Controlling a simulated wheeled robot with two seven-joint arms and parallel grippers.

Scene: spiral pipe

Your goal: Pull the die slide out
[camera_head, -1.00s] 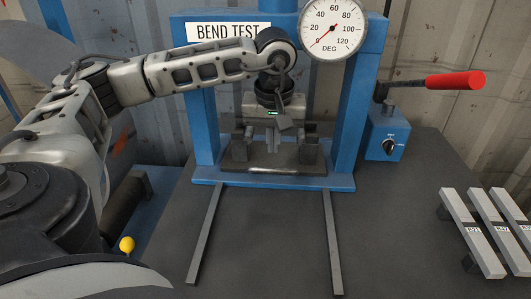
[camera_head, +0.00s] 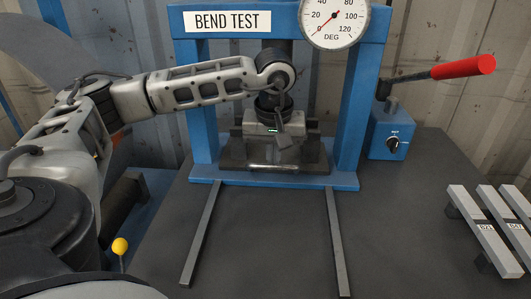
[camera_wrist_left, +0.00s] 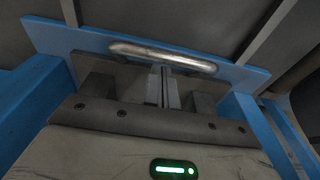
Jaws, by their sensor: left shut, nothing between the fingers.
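The die slide (camera_head: 270,157) is a dark plate low in the blue bend-test frame, between its two posts. It carries a dark block at each side. A silver bar (camera_wrist_left: 160,56) runs along its front edge in the left wrist view. My left gripper (camera_head: 276,140) is inside the frame above the slide, pointing down. In the left wrist view its fingers (camera_wrist_left: 164,80) are together and empty, between the dark blocks, with the bar just past their tips. I cannot tell whether they touch the slide. In the head view my gripper's body hides the fingertips. My right gripper is not in view.
Two grey rails (camera_head: 202,235) run from the frame toward me, with clear table between them. A blue box (camera_head: 390,137) with a red-handled lever (camera_head: 462,67) stands right of the frame. Labelled grey bars (camera_head: 487,232) lie at the right. A gauge (camera_head: 335,18) hangs above.

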